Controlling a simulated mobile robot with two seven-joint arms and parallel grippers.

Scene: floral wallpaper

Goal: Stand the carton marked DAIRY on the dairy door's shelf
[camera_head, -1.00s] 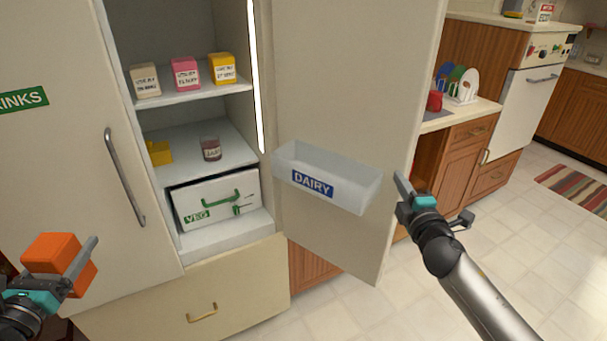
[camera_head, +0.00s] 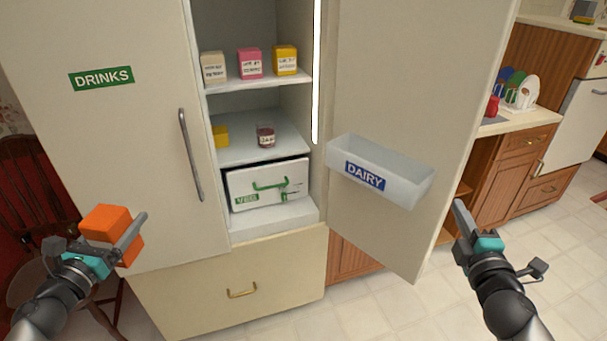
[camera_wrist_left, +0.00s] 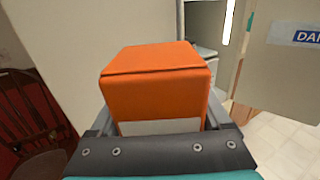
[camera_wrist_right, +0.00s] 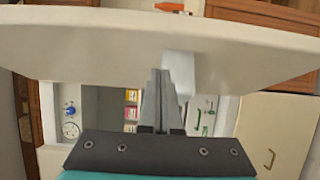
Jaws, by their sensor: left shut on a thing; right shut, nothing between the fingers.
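My left gripper (camera_head: 112,258) is shut on an orange carton (camera_head: 108,228), held in the air in front of the closed door marked DRINKS. The carton also fills the middle of the left wrist view (camera_wrist_left: 155,85); a pale patch shows low on it, but no lettering is readable. The dairy door (camera_head: 420,60) stands open, with a translucent shelf bin (camera_head: 407,190) labelled DAIRY on its inner face. The bin looks empty. My right gripper (camera_head: 460,210) is shut and empty, near the dairy door's free edge. It also shows in the right wrist view (camera_wrist_right: 162,85).
The open fridge holds three small cartons (camera_head: 250,63) on its upper shelf, a jar (camera_head: 266,135) and a yellow block (camera_head: 221,136) below, and a VEG drawer (camera_head: 240,186). A chair (camera_head: 25,200) stands at left. A counter with a dish rack (camera_head: 520,95) is behind the door.

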